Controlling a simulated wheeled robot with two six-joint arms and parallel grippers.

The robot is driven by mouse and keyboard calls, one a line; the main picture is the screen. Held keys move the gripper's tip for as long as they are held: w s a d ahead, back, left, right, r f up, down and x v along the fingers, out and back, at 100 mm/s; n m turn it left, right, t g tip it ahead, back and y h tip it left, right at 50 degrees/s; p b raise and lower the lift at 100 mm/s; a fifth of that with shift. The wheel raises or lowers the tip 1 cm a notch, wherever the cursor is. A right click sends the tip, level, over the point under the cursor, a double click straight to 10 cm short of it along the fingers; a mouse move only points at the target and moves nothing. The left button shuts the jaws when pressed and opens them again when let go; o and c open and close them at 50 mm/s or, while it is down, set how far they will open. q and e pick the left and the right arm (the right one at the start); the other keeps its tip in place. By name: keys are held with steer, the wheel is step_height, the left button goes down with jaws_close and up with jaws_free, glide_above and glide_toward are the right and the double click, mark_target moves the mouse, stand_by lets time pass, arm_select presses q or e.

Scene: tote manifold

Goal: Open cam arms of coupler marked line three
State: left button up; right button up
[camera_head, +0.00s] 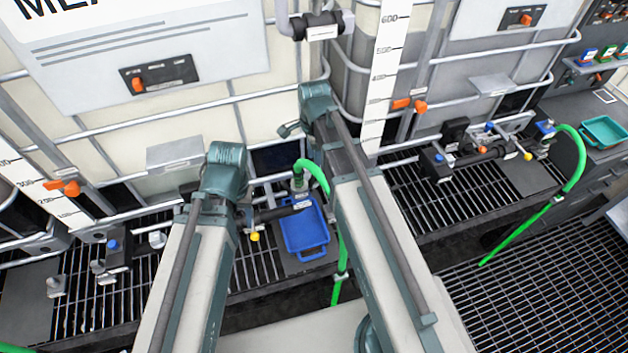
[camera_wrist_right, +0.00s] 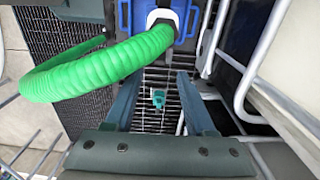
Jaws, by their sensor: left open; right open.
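A green hose (camera_head: 314,172) with a grey coupler (camera_head: 298,186) hangs at the middle tank's outlet, above a blue tray (camera_head: 318,246). In the right wrist view the hose (camera_wrist_right: 105,72) bends up to a dark and white coupler end (camera_wrist_right: 163,18). My right gripper (camera_wrist_right: 158,84) is open and empty, its fingers below the hose and apart from it. My left gripper (camera_head: 243,212) is open but mostly hidden behind its own wrist, left of that coupler. A second hose (camera_head: 576,165) and coupler (camera_head: 545,129) are at the right. Cam arms and line number are not readable.
Tank cage bars (camera_head: 265,90) run close behind both arms. A dark valve pipe (camera_head: 280,212) with a yellow knob (camera_head: 254,237) lies between my left gripper and the hose. Floor grating (camera_head: 545,290) is open at the right front. A teal tray (camera_head: 604,132) sits far right.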

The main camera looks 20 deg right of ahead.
mark_target(314, 174)
step_height(314, 174, down, 8)
steer(key=b, duration=0.7)
jaws_close()
